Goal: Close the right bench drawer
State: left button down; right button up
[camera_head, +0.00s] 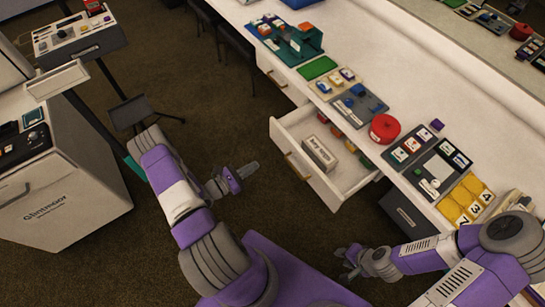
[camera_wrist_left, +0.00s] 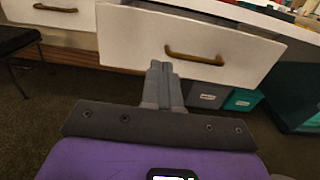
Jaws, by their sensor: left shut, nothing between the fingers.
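The right bench drawer (camera_head: 307,180) is pulled out from the white bench, with its wooden handle on the front panel. In the left wrist view its white front (camera_wrist_left: 240,55) and curved handle (camera_wrist_left: 194,56) stand just ahead. A white labelled box (camera_head: 319,153) and a few small items lie inside. My left gripper (camera_head: 252,168) is shut and empty, apart from the drawer front, to its left in the head view. Its fingers (camera_wrist_left: 164,72) overlap the lower part of the drawer front in the wrist view. My right gripper (camera_head: 343,262) is low, in front of the bench; its finger gap is unclear.
The left bench drawer (camera_head: 284,82) is shut; it also shows in the wrist view (camera_wrist_left: 50,14). The bench top (camera_head: 405,75) carries trays, a red round item (camera_head: 384,128) and colored blocks. Grey and teal bins (camera_wrist_left: 207,95) sit under the bench. Carpet in front is free.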

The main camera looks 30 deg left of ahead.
aim_at(288, 145)
pick_arm(q)
jog(key=b+x, duration=0.2)
jog(key=x, duration=1.1)
jog(key=shift+d, duration=0.1)
jog(key=shift+w+d+r, duration=0.1)
jog(key=shift+w, duration=0.25)
jog(key=shift+w, duration=0.1)
